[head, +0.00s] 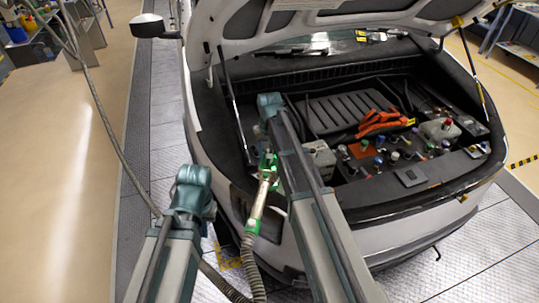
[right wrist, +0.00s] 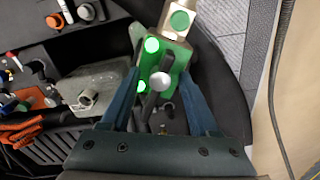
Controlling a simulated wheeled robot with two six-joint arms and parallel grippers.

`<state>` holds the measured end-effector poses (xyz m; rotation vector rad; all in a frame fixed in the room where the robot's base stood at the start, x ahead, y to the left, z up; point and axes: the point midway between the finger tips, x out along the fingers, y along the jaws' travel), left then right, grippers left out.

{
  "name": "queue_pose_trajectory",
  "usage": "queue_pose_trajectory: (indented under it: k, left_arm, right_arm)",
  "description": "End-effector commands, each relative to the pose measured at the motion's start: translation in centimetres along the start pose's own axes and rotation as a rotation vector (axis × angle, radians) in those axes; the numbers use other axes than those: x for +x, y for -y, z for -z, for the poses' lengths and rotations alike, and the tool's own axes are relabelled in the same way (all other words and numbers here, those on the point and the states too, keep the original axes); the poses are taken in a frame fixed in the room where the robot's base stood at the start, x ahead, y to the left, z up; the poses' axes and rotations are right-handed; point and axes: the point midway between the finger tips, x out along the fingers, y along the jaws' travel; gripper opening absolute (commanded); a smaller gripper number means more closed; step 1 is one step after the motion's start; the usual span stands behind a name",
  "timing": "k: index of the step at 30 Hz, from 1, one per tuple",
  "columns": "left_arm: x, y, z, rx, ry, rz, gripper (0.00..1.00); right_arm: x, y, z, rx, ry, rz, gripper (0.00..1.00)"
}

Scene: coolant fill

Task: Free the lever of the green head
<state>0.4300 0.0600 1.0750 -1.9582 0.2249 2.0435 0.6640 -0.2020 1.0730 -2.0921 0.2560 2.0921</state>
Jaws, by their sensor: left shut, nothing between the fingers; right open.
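The green head (head: 267,163) is on the end of a hose (head: 254,265), by the left front corner of the open engine bay. In the right wrist view the green head (right wrist: 168,78) has lit green spots and a brass-coloured fitting on top. Its dark lever (right wrist: 150,103) shows beside a round silver knob (right wrist: 160,82). My right gripper (right wrist: 163,78) is open, one finger on each side of the head; I cannot tell whether they touch it. My right arm hides this gripper in the head view. My left arm is at lower left; its fingers are hidden.
The car's engine bay holds an orange cable bundle (head: 380,121), several coloured caps and a grey tank (head: 320,155) with a metal neck. The raised hood (head: 310,22) hangs over the bay. The walkway left of the car is free except for a cable.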

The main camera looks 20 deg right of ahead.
Motion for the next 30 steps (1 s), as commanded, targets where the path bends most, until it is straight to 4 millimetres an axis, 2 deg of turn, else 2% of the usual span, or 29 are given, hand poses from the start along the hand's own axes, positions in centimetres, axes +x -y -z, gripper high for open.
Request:
queue_pose_trajectory:
  k: [5, 11, 17, 30]
  left_arm:
    - [-0.2, 0.0, 0.0, 0.0, 0.0, 0.0, 0.0]
    - [-1.6, 0.1, -0.1, -0.003, 0.0, 0.0, 0.0]
    - [-4.2, 0.4, -0.2, -0.007, 0.0, -0.001, 0.0]
    - [-11.0, 1.0, -0.7, -0.004, 0.003, -0.002, 0.0]
  right_arm:
    - [-0.2, 0.0, 0.0, 0.0, 0.0, 0.0, 0.61]
    - [-1.6, 0.0, 0.0, 0.0, 0.0, 0.0, 0.61]
    - [-4.2, 0.0, 0.0, 0.0, 0.0, 0.0, 0.61]
    - [-11.0, 0.0, 0.0, 0.0, 0.0, 0.0, 0.61]
